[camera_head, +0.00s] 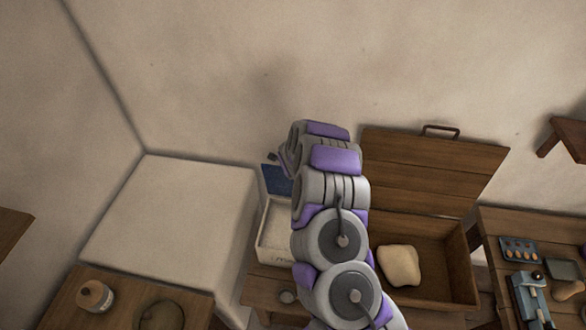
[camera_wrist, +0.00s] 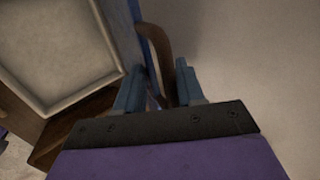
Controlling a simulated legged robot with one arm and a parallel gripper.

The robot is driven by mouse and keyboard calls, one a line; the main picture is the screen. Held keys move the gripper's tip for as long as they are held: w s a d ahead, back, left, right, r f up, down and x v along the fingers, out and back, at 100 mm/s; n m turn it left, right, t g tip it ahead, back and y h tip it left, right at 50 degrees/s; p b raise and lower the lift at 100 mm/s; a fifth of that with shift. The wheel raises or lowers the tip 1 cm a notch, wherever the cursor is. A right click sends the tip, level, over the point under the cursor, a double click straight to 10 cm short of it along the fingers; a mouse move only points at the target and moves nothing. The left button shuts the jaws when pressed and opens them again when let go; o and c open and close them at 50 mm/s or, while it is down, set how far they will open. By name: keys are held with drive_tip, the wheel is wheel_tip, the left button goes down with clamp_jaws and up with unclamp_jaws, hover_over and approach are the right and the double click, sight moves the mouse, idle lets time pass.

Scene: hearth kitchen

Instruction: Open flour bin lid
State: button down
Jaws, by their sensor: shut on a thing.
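The flour bin (camera_head: 268,250) looks like a pale open-topped box left of my arm in the head view. Its blue lid (camera_head: 277,180) stands raised at the back, partly hidden by my arm. In the wrist view the lid shows as a thin blue edge (camera_wrist: 135,10) beside the bin's pale rim (camera_wrist: 85,102). A brown curved handle (camera_wrist: 156,42) is at the lid's edge. My gripper (camera_wrist: 160,68) is shut on this handle, with one blue finger on each side. In the head view my arm hides most of the gripper and part of the bin.
A wooden chest (camera_head: 465,262) with its lid (camera_head: 432,170) raised stands right of my arm, a pale lump (camera_head: 399,265) inside. A side table with tools (camera_head: 530,300) is farther right. A pale block (camera_head: 170,215) stands left, and the wall is close behind.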

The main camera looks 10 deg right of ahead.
drive_tip(key=shift+d, duration=0.1)
drive_tip(key=c, duration=1.2)
unclamp_jaws()
drive_tip(key=shift+o, duration=0.2)
drive_tip(key=shift+w+f, duration=0.25)
drive_tip(key=shift+r, duration=0.1)
drive_tip(key=shift+s+r, duration=0.3)
drive_tip(key=shift+r, duration=0.2)
drive_tip(key=v, duration=1.6)
drive_tip(key=shift+b, duration=0.3)
